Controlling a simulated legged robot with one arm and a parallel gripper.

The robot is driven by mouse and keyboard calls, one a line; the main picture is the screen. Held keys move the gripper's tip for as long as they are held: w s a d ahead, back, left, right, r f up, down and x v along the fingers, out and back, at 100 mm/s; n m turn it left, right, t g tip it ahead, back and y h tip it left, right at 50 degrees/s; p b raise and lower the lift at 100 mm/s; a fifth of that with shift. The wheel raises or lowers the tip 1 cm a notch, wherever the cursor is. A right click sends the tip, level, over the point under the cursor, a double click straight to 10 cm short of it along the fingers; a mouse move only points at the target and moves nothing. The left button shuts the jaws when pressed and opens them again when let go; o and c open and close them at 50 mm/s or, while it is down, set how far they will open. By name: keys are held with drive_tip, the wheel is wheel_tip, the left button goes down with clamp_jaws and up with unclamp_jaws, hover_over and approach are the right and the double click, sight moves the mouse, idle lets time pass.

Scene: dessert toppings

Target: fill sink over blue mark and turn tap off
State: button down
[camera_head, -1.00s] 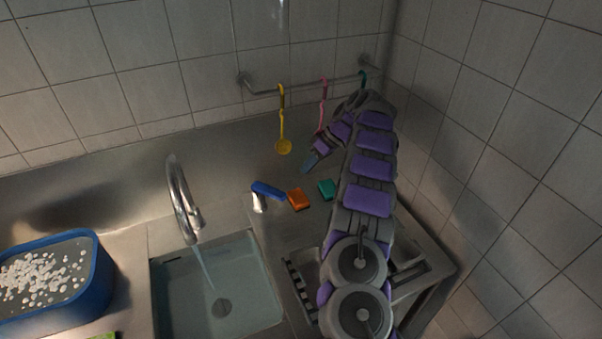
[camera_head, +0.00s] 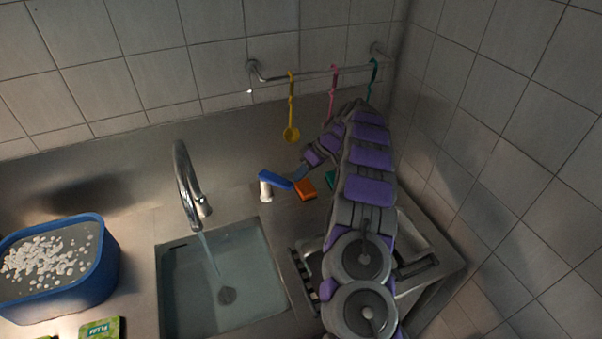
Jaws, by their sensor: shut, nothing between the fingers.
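The sink (camera_head: 282,290) holds water, and a stream (camera_head: 211,258) runs into it from the curved metal tap (camera_head: 183,185). A short dark mark (camera_head: 178,245) shows on the sink's back wall; I cannot tell whether it is the blue mark or how the water level stands to it. The tap's blue lever (camera_head: 275,180) sits on a white post right of the sink, pointing right. My gripper (camera_head: 301,172) is shut and empty, its bluish tip close to the lever's right end. I cannot tell whether they touch.
An orange sponge (camera_head: 305,190) lies just below my gripper; a green sponge (camera_head: 331,179) is partly hidden by my arm. Yellow (camera_head: 291,110), pink (camera_head: 333,95) and green (camera_head: 373,78) utensils hang from the rail. A blue tub (camera_head: 103,275) and green packet (camera_head: 102,328) are left.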

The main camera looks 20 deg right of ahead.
drive_tip(key=shift+s+a+m+t+b, duration=0.3)
drive_tip(key=shift+s+a+m+t, duration=0.1)
drive_tip(key=shift+s+m, duration=0.1)
idle(0.4)
drive_tip(key=s+a+m+t+h, duration=0.2)
drive_tip(key=s+a+m+t, duration=0.1)
drive_tip(key=s+a+m, duration=0.1)
drive_tip(key=shift+a+m+b, duration=0.4)
drive_tip(key=shift+a+m, duration=0.4)
drive_tip(key=shift+a, duration=0.05)
idle(0.4)
idle(0.4)
